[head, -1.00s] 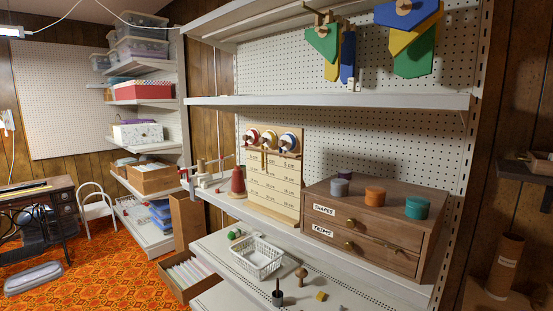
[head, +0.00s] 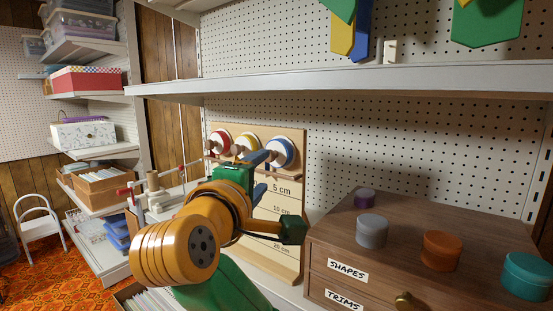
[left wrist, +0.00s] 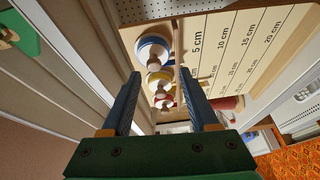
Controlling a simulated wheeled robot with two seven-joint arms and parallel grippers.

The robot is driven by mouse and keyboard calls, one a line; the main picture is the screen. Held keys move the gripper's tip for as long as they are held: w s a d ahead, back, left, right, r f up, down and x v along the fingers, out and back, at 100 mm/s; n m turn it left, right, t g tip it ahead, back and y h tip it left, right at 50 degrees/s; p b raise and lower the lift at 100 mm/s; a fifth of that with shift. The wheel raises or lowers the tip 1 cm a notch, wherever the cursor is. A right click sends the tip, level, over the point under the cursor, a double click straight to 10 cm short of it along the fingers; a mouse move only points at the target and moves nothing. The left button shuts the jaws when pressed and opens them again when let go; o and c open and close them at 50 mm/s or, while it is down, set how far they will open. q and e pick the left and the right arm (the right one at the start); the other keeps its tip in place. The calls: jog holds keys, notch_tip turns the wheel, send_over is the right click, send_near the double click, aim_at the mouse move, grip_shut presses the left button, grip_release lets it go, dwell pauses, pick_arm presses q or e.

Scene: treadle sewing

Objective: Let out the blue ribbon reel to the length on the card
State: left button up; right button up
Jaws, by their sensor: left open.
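The blue ribbon reel (head: 290,150) is the rightmost of three reels along the top of a wooden board (head: 294,170). The yellow reel (head: 249,143) and the red reel (head: 220,139) are to its left. The board is marked in centimetres. My left gripper (head: 268,171) is open in front of the board, just below and left of the blue reel. In the left wrist view its blue fingers (left wrist: 162,76) are apart with nothing held, and the blue reel (left wrist: 145,44) lies ahead. I cannot make out a separate card. My right gripper is out of view.
A wooden drawer unit (head: 340,232) labelled SHAPES and TRIMS stands right of the board, with several round coloured pots on top. A shelf (head: 330,81) runs above the board. A rack with boxes (head: 86,80) is at the left.

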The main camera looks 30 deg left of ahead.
aim_at(274, 154)
pick_arm(q)
jog(key=p+x, duration=0.2)
jog(key=x, duration=0.4)
jog(key=shift+w+a+r+n, duration=0.2)
jog(key=shift+a+r+n, duration=0.1)
jog(key=shift+a+r, duration=0.15)
grip_shut()
